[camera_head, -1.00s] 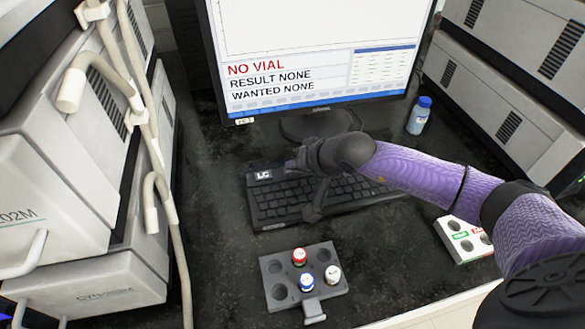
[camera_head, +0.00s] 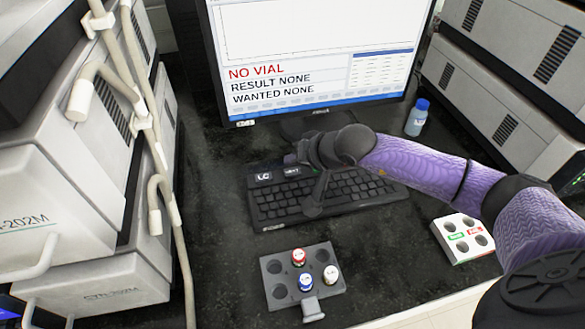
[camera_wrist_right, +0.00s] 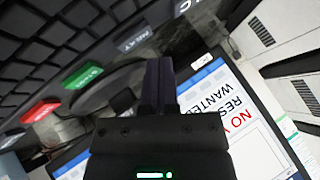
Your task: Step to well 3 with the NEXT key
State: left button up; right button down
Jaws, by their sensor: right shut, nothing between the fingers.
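The NEXT key (camera_head: 292,171) is a dark key with white lettering at the back left of the black keyboard (camera_head: 270,212). It also shows in the right wrist view (camera_wrist_right: 133,40). My right gripper (camera_head: 293,158) is shut and empty beside the NEXT key, on its monitor side. In the right wrist view the closed fingers (camera_wrist_right: 158,82) stand beside the key row; contact with a key cannot be told. The monitor (camera_head: 315,70) reads NO VIAL, RESULT NONE and WANTED NONE. My left gripper is out of view.
The LC key (camera_head: 263,176) lies left of NEXT. A green key (camera_wrist_right: 83,77) and red key (camera_wrist_right: 40,113) follow. A grey rack (camera_head: 325,255) holds red-, blue- and white-capped vials. A white block (camera_head: 445,232) and blue-capped bottle (camera_head: 418,118) stand right; instruments flank both sides.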

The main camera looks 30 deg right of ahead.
aim_at(295, 174)
notch_tip(295, 174, up, 4)
jog(key=shift+r+p, duration=0.25)
jog(key=shift+p, duration=1)
jog(key=shift+f, duration=0.1)
dwell(0.9)
dwell(0.5)
